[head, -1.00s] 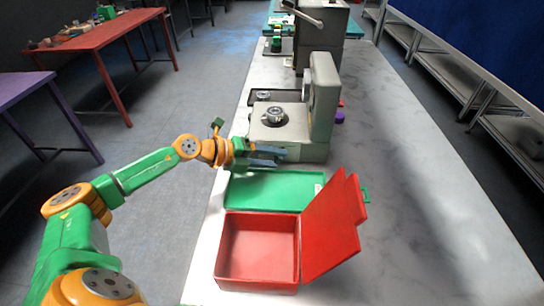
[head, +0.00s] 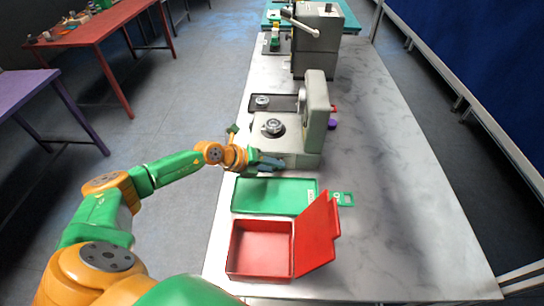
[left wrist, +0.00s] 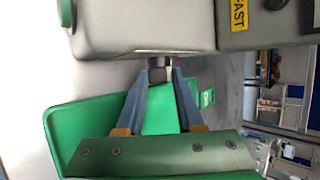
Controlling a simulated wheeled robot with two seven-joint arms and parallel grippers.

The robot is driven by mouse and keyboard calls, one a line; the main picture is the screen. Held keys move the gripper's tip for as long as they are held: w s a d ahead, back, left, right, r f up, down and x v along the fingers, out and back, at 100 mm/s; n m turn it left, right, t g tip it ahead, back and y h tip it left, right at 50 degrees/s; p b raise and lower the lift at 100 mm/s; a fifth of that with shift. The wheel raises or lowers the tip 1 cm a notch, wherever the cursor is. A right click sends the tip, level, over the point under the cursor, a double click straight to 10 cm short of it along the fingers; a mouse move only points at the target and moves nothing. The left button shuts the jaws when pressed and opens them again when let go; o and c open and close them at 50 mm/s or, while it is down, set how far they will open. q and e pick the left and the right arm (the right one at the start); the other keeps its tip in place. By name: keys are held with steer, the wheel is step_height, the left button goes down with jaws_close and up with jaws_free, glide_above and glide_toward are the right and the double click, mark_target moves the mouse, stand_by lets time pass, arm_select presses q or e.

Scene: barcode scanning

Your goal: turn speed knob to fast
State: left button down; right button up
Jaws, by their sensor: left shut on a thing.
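A grey scanning machine (head: 300,155) with a round metal dial on top stands on the marble table. In the left wrist view its body (left wrist: 145,25) fills the upper part, and a yellow FAST label (left wrist: 238,14) sits on it at upper right. A small grey-brown knob (left wrist: 157,75) sticks out from its near side. My left gripper (head: 272,163) is at that near side. In the left wrist view its two blue-grey fingers (left wrist: 162,76) are shut on the knob. The knob's pointing direction cannot be made out. My right gripper is not in view.
A green tray (head: 245,208) lies just in front of the machine, below my left gripper. An open red box (head: 260,277) with its lid raised stands nearer. A small green tag (head: 343,198) lies beside the tray. The table's right side is clear.

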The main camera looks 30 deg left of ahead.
arm_select(q)
steer(key=c, duration=0.8)
jaws_free()
steer(key=b+v, duration=0.1)
steer(key=v, duration=0.5)
steer(key=shift+s+a+r, duration=0.15)
steer(key=shift+s+a, duration=0.1)
steer(key=shift+s, duration=0.1)
steer(key=shift+s+r, duration=0.1)
steer(key=shift+r, duration=0.15)
